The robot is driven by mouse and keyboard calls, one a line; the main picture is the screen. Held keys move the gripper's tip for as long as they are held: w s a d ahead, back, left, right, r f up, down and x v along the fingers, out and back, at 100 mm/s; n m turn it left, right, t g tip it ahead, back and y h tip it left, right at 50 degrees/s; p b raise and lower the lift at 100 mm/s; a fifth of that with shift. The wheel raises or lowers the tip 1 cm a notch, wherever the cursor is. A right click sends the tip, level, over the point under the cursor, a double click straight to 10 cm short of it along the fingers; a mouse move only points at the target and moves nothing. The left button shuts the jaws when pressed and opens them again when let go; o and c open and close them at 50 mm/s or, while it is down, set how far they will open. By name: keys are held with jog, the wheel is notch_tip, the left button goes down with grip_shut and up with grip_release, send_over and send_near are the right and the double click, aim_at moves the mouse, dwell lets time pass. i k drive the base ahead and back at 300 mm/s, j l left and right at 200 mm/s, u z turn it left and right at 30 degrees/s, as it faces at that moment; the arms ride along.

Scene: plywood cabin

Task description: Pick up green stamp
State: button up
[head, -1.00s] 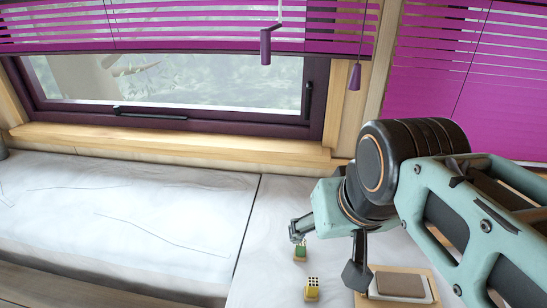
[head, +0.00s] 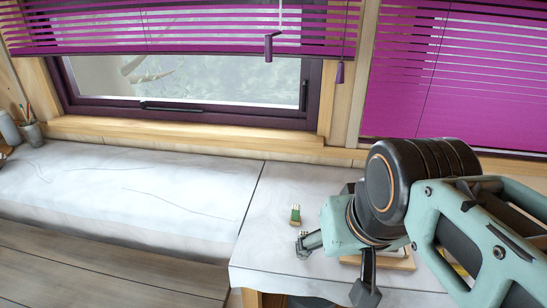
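The near finger looks apart from the stamp, though the height gap is hard to judge.
A wooden tray (head: 405,264) lies partly hidden behind my gripper and arm. A cup of pencils (head: 31,132) stands at the far left. The worktop's left part (head: 130,190) is clear. A window (head: 200,85) with purple blinds is behind.

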aim_at(295, 218)
jog(key=z, duration=0.8)
jog(key=u, duration=0.8)
jog(key=i+u, duration=0.35)
jog(key=u, duration=0.15)
jog(key=i+l+u, duration=0.15)
jog(key=i+l, duration=0.2)
